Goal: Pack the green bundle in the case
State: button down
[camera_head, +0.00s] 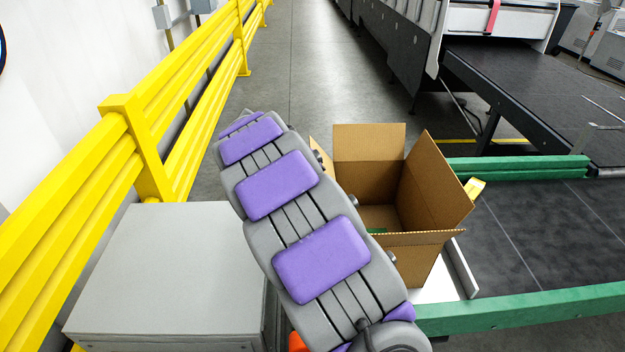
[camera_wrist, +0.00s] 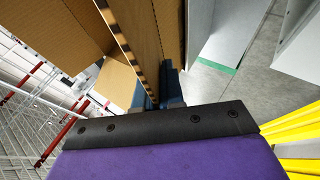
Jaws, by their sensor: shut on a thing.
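The case is an open brown cardboard box (camera_head: 434,184) right of centre in the head view, with flaps standing up. A small green patch (camera_head: 377,231) shows inside it, just above the front wall; it may be the green bundle, mostly hidden by the wall and my arm. My gripper is hidden behind my arm in the head view. In the wrist view, my gripper (camera_wrist: 154,94) has dark fingers close together on brown cardboard, which looks like a flap of the case (camera_wrist: 136,35). Its far end is out of sight, and no green bundle shows between the fingers.
A grey cabinet (camera_head: 165,270) stands left of my arm, beside a yellow guard rail (camera_head: 150,150). A dark conveyor (camera_head: 540,225) with green side rails (camera_head: 520,310) lies at right. Open floor (camera_head: 300,70) runs ahead between rail and machine.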

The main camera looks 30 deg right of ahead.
jog(key=shift+s+d+r+m+t+y+p, duration=0.15)
jog(key=shift+d+r+y+p, duration=0.15)
jog(key=shift+d+y, duration=0.15)
jog(key=shift+s+d+r+m+t+y+p, duration=0.2)
jog(key=shift+d+y+p, duration=0.1)
jog(key=shift+y, duration=0.25)
jog(key=c, duration=1.3)
grip_release()
jog(key=shift+c, duration=0.2)
jog(key=p+v, duration=0.2)
jog(key=v, duration=1.5)
jog(key=shift+a+r, duration=0.1)
